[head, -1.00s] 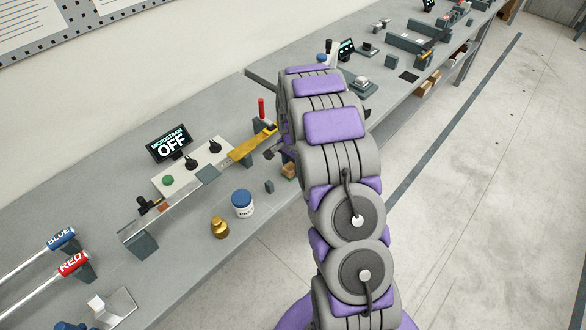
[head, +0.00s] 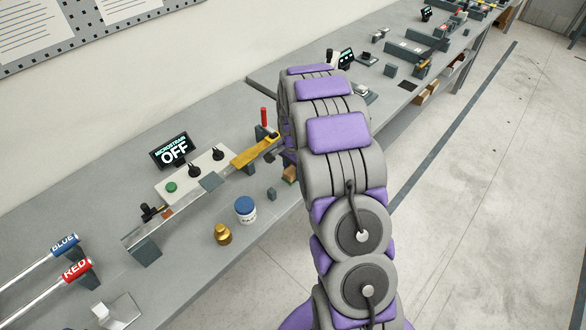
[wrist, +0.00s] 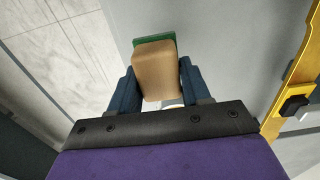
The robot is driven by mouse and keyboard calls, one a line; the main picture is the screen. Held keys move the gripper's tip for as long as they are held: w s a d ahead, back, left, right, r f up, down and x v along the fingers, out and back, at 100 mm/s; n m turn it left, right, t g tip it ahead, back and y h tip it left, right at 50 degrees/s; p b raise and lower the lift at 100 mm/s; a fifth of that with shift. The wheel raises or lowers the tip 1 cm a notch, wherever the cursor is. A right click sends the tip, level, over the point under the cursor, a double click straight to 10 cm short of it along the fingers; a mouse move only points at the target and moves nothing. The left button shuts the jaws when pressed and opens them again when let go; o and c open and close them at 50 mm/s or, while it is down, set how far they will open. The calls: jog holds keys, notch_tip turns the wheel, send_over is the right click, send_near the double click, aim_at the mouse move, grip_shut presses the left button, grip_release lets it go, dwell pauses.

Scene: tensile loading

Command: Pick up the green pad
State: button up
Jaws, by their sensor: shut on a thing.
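The green pad (wrist: 168,39) shows in the wrist view as a thin green edge at the far end of a tan block (wrist: 157,75). Most of the green is hidden behind the block. My gripper (wrist: 157,68) has its two dark blue fingers on either side of the tan block, shut on it. In the head view my arm hides most of the gripper. A small tan piece (head: 290,174) shows just left of the arm, near the bench's front edge.
A yellow lever (wrist: 296,80) stands close at the right in the wrist view. Floor is open to the right.

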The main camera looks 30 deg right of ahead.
jog(key=s+r+p, duration=0.1)
jog(key=s+p, duration=0.1)
jog(key=s, duration=1.2)
jog(key=shift+s+r, duration=0.15)
jog(key=shift+s, duration=0.2)
jog(key=shift+d, duration=0.1)
